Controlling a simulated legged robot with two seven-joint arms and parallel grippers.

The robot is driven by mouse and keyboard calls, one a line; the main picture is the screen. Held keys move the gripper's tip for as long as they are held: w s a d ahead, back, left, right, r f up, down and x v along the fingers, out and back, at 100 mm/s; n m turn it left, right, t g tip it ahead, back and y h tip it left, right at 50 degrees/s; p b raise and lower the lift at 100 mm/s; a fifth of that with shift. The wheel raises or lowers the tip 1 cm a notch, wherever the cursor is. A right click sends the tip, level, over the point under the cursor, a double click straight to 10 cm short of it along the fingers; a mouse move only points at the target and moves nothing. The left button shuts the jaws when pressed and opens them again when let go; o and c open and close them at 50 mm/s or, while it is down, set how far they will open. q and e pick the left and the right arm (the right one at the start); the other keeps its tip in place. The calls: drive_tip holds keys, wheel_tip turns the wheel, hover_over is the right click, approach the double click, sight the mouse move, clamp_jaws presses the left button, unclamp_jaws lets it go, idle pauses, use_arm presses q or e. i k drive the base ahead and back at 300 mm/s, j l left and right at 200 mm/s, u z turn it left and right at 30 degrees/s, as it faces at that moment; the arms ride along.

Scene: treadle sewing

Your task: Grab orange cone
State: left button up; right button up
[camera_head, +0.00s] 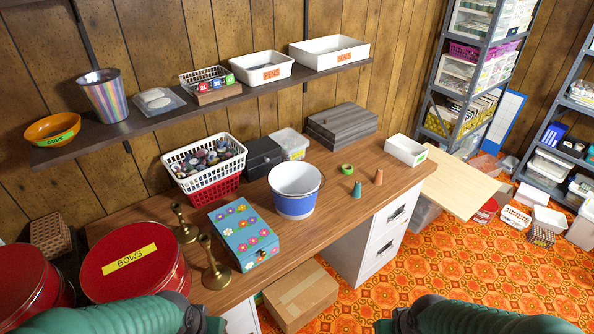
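The small orange cone (378,177) stands upright on the wooden desk (330,210), near its right front part. A teal cone (357,190) of similar size stands just to its left, a little apart from it. My two green arms show at the bottom edge, one at the left and one at the right, both well short of the cone. Their grippers are outside the picture.
A blue-white bucket (295,203) stands left of the cones, and a green tape roll (347,169) lies behind them. A white bin (406,150) is behind right. A flowered box (243,238), brass candlesticks (215,270) and red tins (135,262) fill the left.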

sight(377, 181)
drive_tip(key=i+l+u, duration=0.2)
drive_tip(key=u, duration=0.25)
drive_tip(key=i+l+u, duration=0.1)
drive_tip(key=l+u, duration=0.75)
drive_tip(key=i+l+u, duration=0.1)
drive_tip(key=l+u, duration=0.2)
drive_tip(key=u, duration=0.15)
drive_tip(key=l+u, duration=0.45)
drive_tip(key=k+l+u, duration=0.15)
drive_tip(key=u, duration=0.25)
drive_tip(key=k+l, duration=0.15)
drive_tip(key=l, duration=0.25)
drive_tip(key=k+l+u, duration=0.1)
drive_tip(key=l, duration=0.3)
drive_tip(key=k+l, duration=0.2)
drive_tip(key=l, duration=0.2)
drive_tip(key=k+l+u, duration=0.1)
drive_tip(key=l, duration=0.25)
drive_tip(key=k+l, duration=0.25)
drive_tip(key=l, duration=0.15)
drive_tip(key=k+l+u, duration=0.1)
drive_tip(key=l, duration=0.25)
drive_tip(key=k+l, duration=0.25)
drive_tip(key=l, duration=0.15)
